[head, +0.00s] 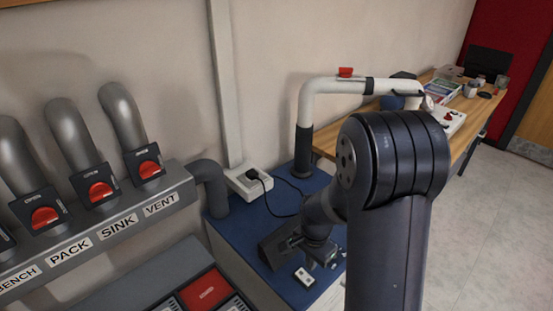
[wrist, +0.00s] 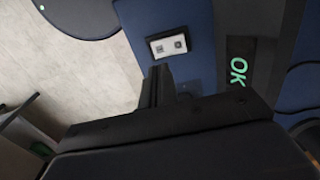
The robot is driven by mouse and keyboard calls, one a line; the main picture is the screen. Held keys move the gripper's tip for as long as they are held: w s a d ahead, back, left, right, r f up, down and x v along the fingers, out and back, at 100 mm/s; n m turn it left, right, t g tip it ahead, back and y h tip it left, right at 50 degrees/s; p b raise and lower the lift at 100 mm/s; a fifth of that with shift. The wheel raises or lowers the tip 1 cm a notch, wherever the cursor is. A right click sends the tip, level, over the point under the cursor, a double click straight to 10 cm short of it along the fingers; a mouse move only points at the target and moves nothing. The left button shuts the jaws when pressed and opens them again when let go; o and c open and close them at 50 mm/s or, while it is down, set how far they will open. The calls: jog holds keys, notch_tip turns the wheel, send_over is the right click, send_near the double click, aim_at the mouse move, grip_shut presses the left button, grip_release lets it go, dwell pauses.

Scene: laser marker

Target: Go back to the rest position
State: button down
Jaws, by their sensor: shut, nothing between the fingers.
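My gripper (head: 318,262) is low over the blue work surface (head: 262,222) in the head view, beside a dark box-shaped device (head: 280,243). In the wrist view its dark fingers (wrist: 163,80) are together with nothing held. A small white plate with dark square marks (wrist: 168,43) lies on the blue surface just beyond the fingertips. It also shows in the head view (head: 304,276), below the gripper and apart from it. A dark screen with green "OK" letters (wrist: 238,70) is right of the fingers in the wrist view.
A grey panel with several red-handled pipe valves (head: 98,190) stands at the left. A white pipe with a red handle (head: 345,85) arches behind my arm. A white power socket box (head: 248,182) with a black cable sits by the wall. A cluttered wooden bench (head: 470,112) stands behind; floor is clear at right.

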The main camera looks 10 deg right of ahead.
aim_at(309, 280)
notch_tip(309, 280, down, 7)
jog(key=b, duration=0.4)
jog(key=shift+r, duration=0.3)
